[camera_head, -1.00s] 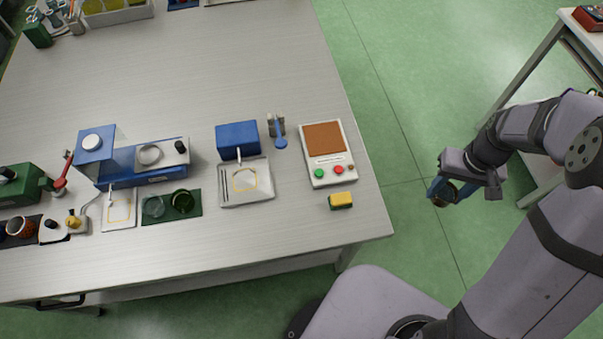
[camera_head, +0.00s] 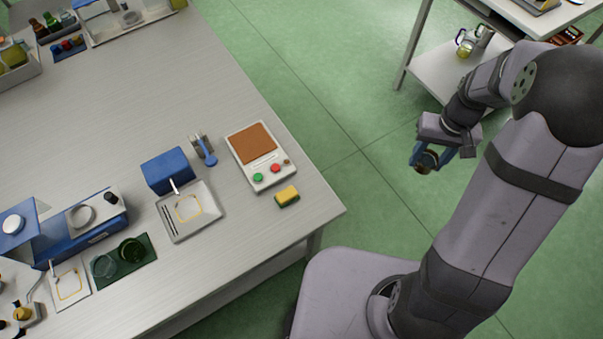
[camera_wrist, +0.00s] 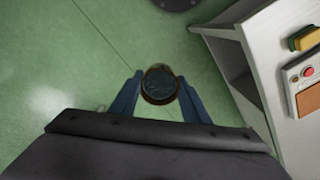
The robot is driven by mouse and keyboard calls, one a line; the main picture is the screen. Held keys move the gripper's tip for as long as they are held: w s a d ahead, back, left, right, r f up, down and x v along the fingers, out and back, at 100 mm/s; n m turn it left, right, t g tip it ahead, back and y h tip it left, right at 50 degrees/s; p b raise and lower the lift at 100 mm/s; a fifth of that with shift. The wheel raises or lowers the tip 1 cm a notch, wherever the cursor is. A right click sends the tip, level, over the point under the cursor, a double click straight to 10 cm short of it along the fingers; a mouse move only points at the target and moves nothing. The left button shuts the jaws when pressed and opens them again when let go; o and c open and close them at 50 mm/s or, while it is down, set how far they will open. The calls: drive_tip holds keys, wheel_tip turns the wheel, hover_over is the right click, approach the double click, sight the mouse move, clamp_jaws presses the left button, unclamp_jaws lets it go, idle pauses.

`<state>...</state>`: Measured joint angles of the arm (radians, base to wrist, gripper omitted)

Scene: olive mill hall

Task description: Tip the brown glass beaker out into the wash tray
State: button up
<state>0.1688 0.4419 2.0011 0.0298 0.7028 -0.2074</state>
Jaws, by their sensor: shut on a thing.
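My gripper (camera_head: 431,157) has its blue fingers shut on the brown glass beaker (camera_head: 427,161), held over the green floor to the right of the long table. The beaker also shows in the wrist view (camera_wrist: 159,84), between both fingers, with its round brown rim towards the camera and a dark blue-grey inside. I cannot tell how full it is. A shallow pale tray (camera_head: 127,19) stands at the table's far end with small things in it. A smaller pale tray (camera_head: 203,223) with a yellow outline lies before a blue block. I cannot tell which is the wash tray.
A panel with red and green buttons (camera_head: 261,155) and a yellow sponge (camera_head: 287,196) lie near the long table's right edge. A blue-handled tool (camera_head: 206,152) is beside them. A second table with a lower shelf (camera_head: 437,82) stands at upper right. Open floor separates the tables.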

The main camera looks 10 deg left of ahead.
drive_tip(key=shift+w+a, duration=0.5)
drive_tip(key=shift+a, duration=0.15)
drive_tip(key=w+a+r+n+p, duration=0.1)
drive_tip(key=w+a+n, duration=0.15)
drive_tip(key=a, duration=1.15)
drive_tip(key=w+a+r+n+p, duration=0.1)
drive_tip(key=w+a, duration=0.3)
drive_tip(key=a, duration=1)
drive_tip(key=s+a, duration=0.4)
drive_tip(key=a, duration=0.9)
drive_tip(key=s+a+f+n, duration=0.1)
drive_tip(key=s+a+n, duration=0.2)
drive_tip(key=s+a, duration=1.2)
drive_tip(key=shift+s+a+f+b, duration=0.15)
drive_tip(key=shift+s+a+f, duration=1)
drive_tip(key=shift+s, duration=2.05)
drive_tip(key=shift+s+a+f+b, duration=0.15)
drive_tip(key=shift+s+a+f, duration=0.25)
drive_tip(key=shift+s+a, duration=2.1)
drive_tip(key=shift+s+a+f+b, duration=0.15)
drive_tip(key=shift+s+a+f, duration=0.65)
drive_tip(key=shift+s, duration=3.1)
drive_tip(key=shift+d, duration=0.1)
